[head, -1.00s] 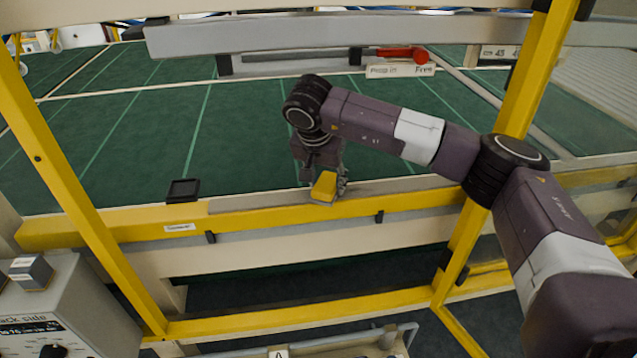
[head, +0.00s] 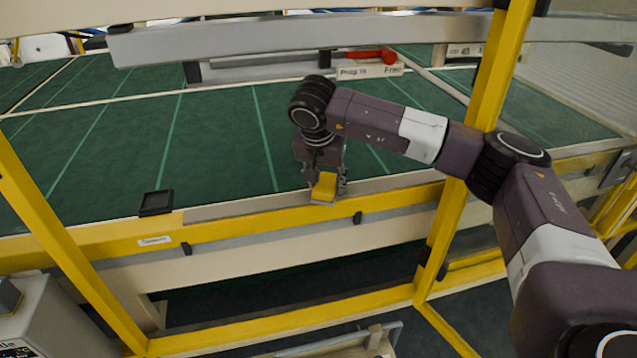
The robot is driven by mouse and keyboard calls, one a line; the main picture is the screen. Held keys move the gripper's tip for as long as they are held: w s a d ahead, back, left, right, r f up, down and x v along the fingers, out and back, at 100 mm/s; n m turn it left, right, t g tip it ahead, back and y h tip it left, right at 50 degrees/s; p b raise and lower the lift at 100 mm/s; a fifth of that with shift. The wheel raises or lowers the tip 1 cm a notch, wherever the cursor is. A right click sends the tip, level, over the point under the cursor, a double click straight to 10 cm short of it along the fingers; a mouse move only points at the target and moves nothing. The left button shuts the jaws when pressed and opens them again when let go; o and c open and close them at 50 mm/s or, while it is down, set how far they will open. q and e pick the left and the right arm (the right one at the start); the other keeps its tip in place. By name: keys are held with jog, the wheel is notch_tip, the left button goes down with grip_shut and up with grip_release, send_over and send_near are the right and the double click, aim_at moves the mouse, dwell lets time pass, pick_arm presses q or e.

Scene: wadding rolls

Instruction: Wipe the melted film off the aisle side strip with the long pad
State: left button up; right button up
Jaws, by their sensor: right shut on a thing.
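My right gripper (head: 325,180) points down at the near edge of the green bed and is shut on a yellow pad (head: 324,188). The pad is over the grey side strip (head: 240,207), which runs along the bed's near edge just behind the yellow beam. The pad hides the strip beneath it. I cannot tell whether pad and strip touch. No melted film can be made out on the visible strip. My left gripper is not in view.
The yellow beam (head: 225,229) runs across in front of the bed, between yellow posts (head: 60,250) at left and right. A small black square tray (head: 156,202) sits at the strip's left end. A grey rail (head: 280,38) and a red handle (head: 372,56) lie beyond.

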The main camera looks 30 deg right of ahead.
jog(key=shift+s+d, duration=0.25)
jog(key=shift+d, duration=0.65)
jog(key=shift+s+d, duration=0.2)
jog(key=shift+d, duration=0.75)
jog(key=shift+s+d, duration=0.25)
jog(key=shift+d, duration=0.65)
jog(key=shift+w+a+r, duration=0.1)
jog(key=shift+a, duration=0.05)
jog(key=shift+r, duration=0.25)
jog(key=shift+r+p, duration=2.15)
jog(key=shift+r, duration=0.6)
notch_tip(320, 180, up, 3)
jog(key=shift+p, duration=1.1)
